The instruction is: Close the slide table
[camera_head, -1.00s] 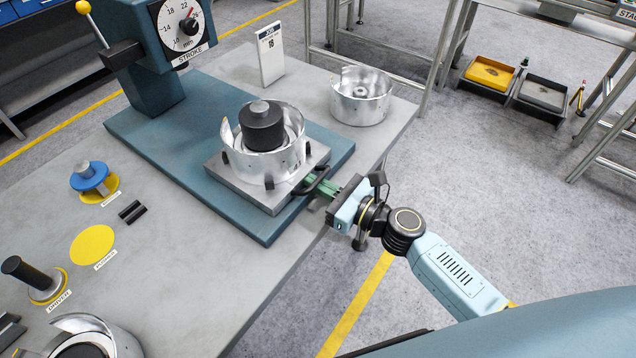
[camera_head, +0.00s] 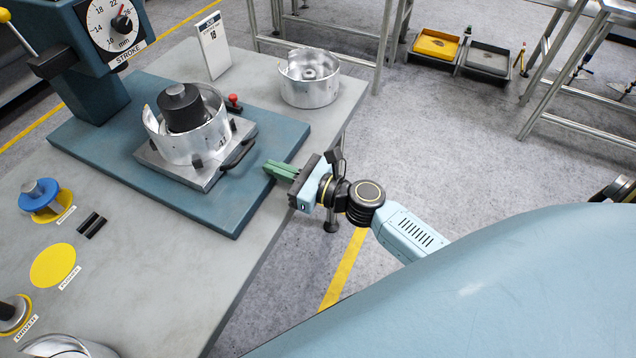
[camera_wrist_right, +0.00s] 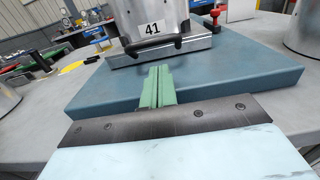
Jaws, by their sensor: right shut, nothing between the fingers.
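The slide table (camera_head: 178,167) is a grey metal plate on the blue press base (camera_head: 222,215). It carries a silver drum (camera_head: 205,140) with a black cylinder (camera_head: 180,106) in it. A black handle (camera_head: 240,155) is on its front edge; the handle also shows in the right wrist view (camera_wrist_right: 155,46), below a "41" label. My right gripper (camera_head: 270,170), with green fingers, is shut and empty. It is just in front of the handle, apart from it, over the base's near edge. In the right wrist view its fingers (camera_wrist_right: 157,75) point toward the handle. My left gripper is not in view.
A red knob (camera_head: 233,100) stands behind the slide table. Another silver drum (camera_head: 308,80) and a white sign (camera_head: 213,45) stand on the grey bench. The press column with a stroke dial (camera_head: 115,25) rises at the back left. The bench front right of the base is clear.

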